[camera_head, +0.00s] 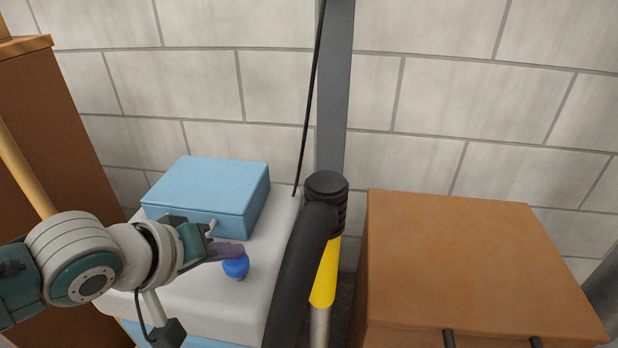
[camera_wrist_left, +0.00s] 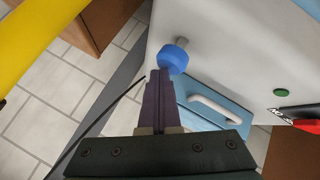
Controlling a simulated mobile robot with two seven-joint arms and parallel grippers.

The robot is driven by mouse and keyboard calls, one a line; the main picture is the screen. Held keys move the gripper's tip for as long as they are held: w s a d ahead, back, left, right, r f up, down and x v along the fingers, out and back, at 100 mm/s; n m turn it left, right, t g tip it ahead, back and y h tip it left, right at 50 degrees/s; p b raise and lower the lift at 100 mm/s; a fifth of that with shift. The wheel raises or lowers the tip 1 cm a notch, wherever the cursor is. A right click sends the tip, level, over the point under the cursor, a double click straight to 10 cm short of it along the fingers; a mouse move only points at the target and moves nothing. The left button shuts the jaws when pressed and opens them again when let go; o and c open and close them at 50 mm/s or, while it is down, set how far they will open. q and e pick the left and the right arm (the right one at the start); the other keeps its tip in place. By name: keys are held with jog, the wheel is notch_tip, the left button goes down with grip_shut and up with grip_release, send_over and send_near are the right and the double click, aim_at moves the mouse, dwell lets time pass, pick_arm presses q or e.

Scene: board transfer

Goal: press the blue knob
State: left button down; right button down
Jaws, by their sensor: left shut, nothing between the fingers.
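The round blue knob (camera_head: 236,266) sits on the white top of a bench-like unit (camera_head: 200,305), in front of a light-blue box. My left gripper (camera_head: 240,248) is shut and empty, with its dark purple fingertips right at the knob's upper side. In the left wrist view the knob (camera_wrist_left: 173,60) shows just beyond the shut fingertips (camera_wrist_left: 160,73), on a short pale stem. Whether the fingertips touch the knob I cannot tell. My right gripper does not show.
The light-blue box (camera_head: 208,193) stands behind my left gripper. A black bar (camera_head: 303,260) and yellow post (camera_head: 325,272) stand right of the white top. A brown cabinet (camera_head: 465,255) is further right. A green button (camera_wrist_left: 281,93) shows in the left wrist view.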

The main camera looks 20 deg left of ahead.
aim_at(231, 265)
pick_arm(q)
jog(key=shift+f+b, duration=0.4)
jog(key=shift+f, duration=0.35)
dwell(0.3)
dwell(0.4)
jog(key=shift+d+r+p, duration=0.1)
jog(key=shift+r+p, duration=1.65)
jog(key=shift+p, duration=0.35)
jog(key=shift+r, duration=0.1)
notch_tip(231, 265, up, 5)
jog(key=p, duration=0.5)
jog(key=shift+p, duration=0.3)
